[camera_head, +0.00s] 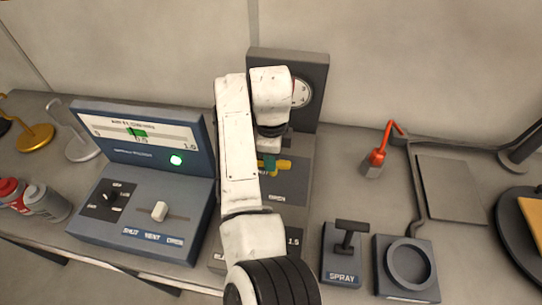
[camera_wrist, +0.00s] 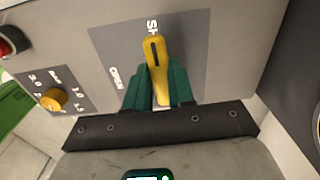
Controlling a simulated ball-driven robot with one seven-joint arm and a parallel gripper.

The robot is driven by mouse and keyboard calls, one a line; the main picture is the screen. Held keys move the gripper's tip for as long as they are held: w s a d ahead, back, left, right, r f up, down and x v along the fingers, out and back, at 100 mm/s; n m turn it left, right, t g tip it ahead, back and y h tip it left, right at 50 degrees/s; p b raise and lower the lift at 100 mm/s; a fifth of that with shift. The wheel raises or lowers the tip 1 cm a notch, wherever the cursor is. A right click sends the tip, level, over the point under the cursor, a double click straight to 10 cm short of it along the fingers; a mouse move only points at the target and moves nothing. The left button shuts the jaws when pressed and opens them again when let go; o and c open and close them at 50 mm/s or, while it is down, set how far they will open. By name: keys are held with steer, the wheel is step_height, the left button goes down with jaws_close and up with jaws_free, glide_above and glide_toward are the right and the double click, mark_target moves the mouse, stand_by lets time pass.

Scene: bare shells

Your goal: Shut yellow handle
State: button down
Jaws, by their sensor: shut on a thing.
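The yellow handle (camera_wrist: 154,62) is a lever with a dark line along it, on a dark label plate of a grey panel. In the wrist view it points up toward lettering that begins "SH", with "OPEN" to its lower left. My gripper (camera_wrist: 158,90) has green fingers closed on both sides of the handle. In the head view the yellow handle (camera_head: 283,165) sticks out to the right beyond my green gripper fingers (camera_head: 268,165), above an "OPEN" label. My white arm hides much of that panel.
A blue-grey console (camera_head: 140,215) with a slider stands left of my arm. A SPRAY lever (camera_head: 346,250) and a ring-topped block (camera_head: 408,268) stand to the right. In the wrist view a yellow knob (camera_wrist: 54,99) and a red button (camera_wrist: 10,42) are at the left.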

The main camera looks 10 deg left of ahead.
steer(key=shift+m, duration=0.3)
steer(key=c, duration=1)
jaws_free()
steer(key=shift+o, duration=0.2)
step_height(320, 180, up, 11)
steer(key=shift+b, duration=0.35)
steer(key=shift+f, duration=0.2)
